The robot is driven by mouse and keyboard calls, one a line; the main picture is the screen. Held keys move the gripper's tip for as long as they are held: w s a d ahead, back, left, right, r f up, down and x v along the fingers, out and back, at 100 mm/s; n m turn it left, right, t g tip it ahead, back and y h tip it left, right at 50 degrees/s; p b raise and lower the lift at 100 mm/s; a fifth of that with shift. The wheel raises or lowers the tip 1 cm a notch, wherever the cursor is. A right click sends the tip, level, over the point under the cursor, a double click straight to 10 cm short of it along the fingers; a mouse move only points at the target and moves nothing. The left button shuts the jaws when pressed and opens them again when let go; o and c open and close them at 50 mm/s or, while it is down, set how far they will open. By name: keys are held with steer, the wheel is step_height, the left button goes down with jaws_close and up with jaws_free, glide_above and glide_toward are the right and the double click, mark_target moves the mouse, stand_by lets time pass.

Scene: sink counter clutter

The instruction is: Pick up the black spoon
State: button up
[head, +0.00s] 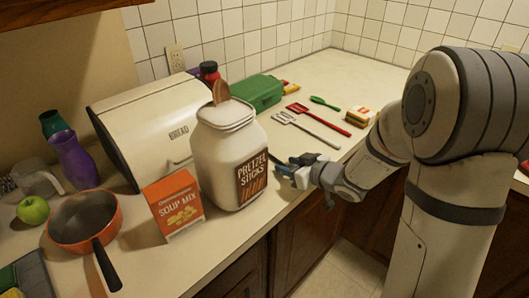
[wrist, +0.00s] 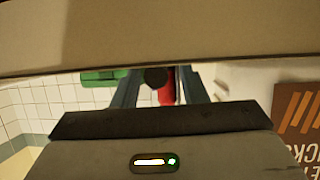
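My gripper (head: 293,172) is at the front edge of the counter, just right of the pretzel sticks jar (head: 228,155). In the wrist view its two fingers (wrist: 158,92) stand apart. A small dark rounded shape (wrist: 155,78) shows between them, in front of something red (wrist: 167,90). It may be part of the black spoon, but I cannot tell for sure. In the head view a thin dark strip (head: 274,158) lies between the jar and the fingers; it could be the spoon, mostly hidden by the gripper. Nothing is clearly held.
The soup mix box (head: 175,206) and orange pan (head: 84,219) stand left of the jar. The bread box (head: 152,128) is behind. A grey slotted turner (head: 306,129), red utensil (head: 318,119) and green spoon (head: 325,103) lie farther back.

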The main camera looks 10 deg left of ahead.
jaws_close()
stand_by(0.3)
